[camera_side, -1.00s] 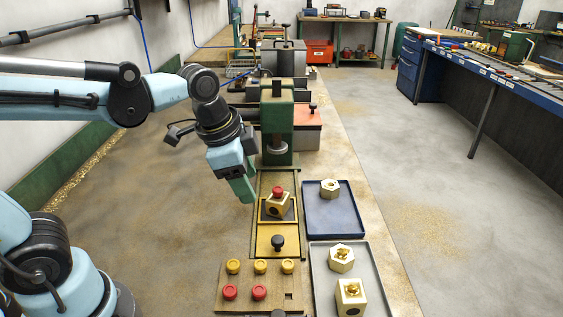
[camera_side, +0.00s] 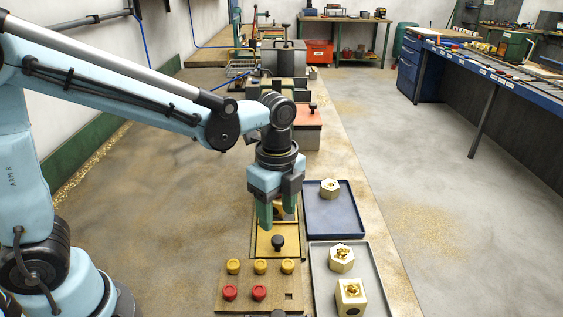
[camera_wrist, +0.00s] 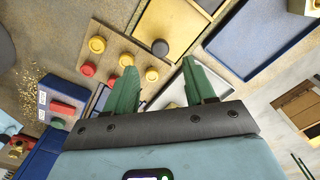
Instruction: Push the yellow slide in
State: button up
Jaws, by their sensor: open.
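The yellow slide (camera_side: 262,243) lies at the near end of the green-edged track, with a black knob (camera_side: 278,242) standing on it. It also shows in the wrist view (camera_wrist: 175,22), with the knob on its edge. My gripper (camera_side: 278,222) points down over the slide, its green fingers apart and empty, just behind the knob in the side view. The fingers also show in the wrist view (camera_wrist: 162,75), with the knob beyond them. The brass block on the slide is mostly hidden behind my gripper, and the drill press is covered by my arm.
A wooden board (camera_side: 240,284) with yellow and red plugs lies in front of the slide. A blue tray (camera_side: 345,222) with a hex brass part and a grey tray (camera_side: 378,290) with two brass parts lie to the right.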

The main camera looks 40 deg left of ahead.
aim_at(278, 238)
jog(key=shift+f, duration=3.3)
grip_shut()
